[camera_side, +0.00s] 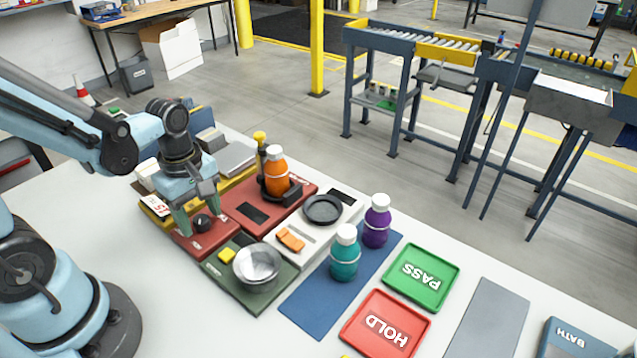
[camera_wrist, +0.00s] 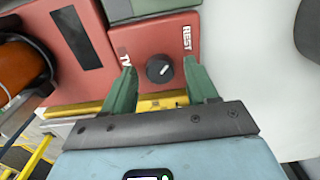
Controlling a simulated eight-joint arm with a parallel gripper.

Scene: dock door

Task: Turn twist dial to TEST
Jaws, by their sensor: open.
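The twist dial is a round black knob on a red box (camera_wrist: 186,20). In the wrist view the dial (camera_wrist: 158,69) lies between my open fingers, with gaps on both sides. A short white mark shows on it, slanting to the upper right. White lettering reading REST is at the box's upper right; another label at the left is partly hidden by my finger. No TEST label can be read. My gripper (camera_wrist: 158,74) is open and points down over the red box. In the side view the dial (camera_side: 202,222) shows as a dark knob between the green fingertips.
Beside the red box are an orange bottle (camera_side: 275,172) in a black holder, a green base with a metal bowl (camera_side: 257,263), and a yellow strip (camera_wrist: 160,102). Teal (camera_side: 345,254) and purple (camera_side: 376,222) bottles stand on a blue mat. The white table front is clear.

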